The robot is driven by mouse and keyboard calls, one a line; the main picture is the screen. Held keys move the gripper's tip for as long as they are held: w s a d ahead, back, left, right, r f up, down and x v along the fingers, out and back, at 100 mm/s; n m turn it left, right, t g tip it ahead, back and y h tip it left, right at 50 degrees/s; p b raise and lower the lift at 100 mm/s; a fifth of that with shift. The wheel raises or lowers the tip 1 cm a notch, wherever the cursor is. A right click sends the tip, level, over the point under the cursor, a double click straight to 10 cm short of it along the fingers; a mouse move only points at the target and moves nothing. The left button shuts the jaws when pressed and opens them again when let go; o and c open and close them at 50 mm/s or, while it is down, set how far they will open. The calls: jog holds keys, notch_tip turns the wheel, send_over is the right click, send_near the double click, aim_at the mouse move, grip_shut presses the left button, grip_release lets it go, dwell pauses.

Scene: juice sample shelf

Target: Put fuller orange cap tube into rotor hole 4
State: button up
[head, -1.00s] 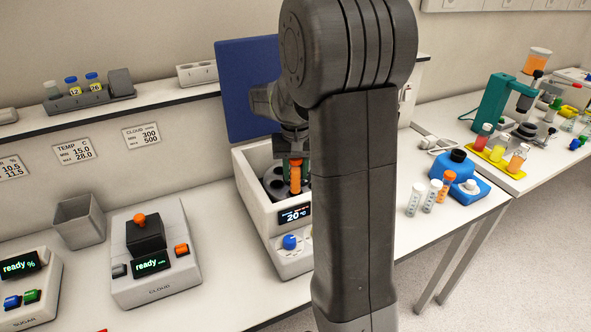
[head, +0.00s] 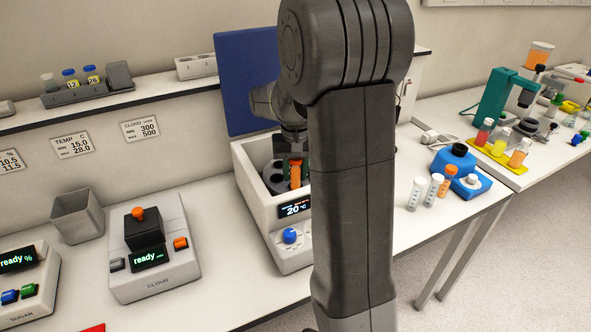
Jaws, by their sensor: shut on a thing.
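An orange-capped tube (head: 295,175) is held by my gripper (head: 294,160) over the open centrifuge (head: 248,180). The gripper is shut on it. The tube is upright or nearly so, and its lower part is at the dark rotor (head: 273,182). I cannot tell whether its tip is inside a hole. Hole numbers are not readable, and my arm covers the right side of the rotor. Another orange-capped tube (head: 448,181) stands on the table at the right, beside two white-capped tubes (head: 417,193) (head: 433,188).
The centrifuge's blue lid (head: 246,85) stands open behind the rotor. Its display (head: 294,209) reads 20 °C. A cloud meter (head: 153,255) and a grey bin (head: 77,215) stand at the left. A blue device (head: 465,180) is at the right. A shelf (head: 150,92) runs along the wall.

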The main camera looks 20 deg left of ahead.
jog(key=shift+f+b, duration=0.75)
jog(key=shift+f, duration=0.65)
dwell(0.4)
jog(key=shift+r, duration=0.15)
jog(key=shift+r+p, duration=2.05)
jog(key=shift+r, duration=0.4)
jog(key=shift+f+b, duration=1.3)
jog(key=shift+f, duration=1.15)
jog(key=shift+r, duration=0.15)
jog(key=shift+r+p, duration=2)
jog(key=shift+r, duration=0.4)
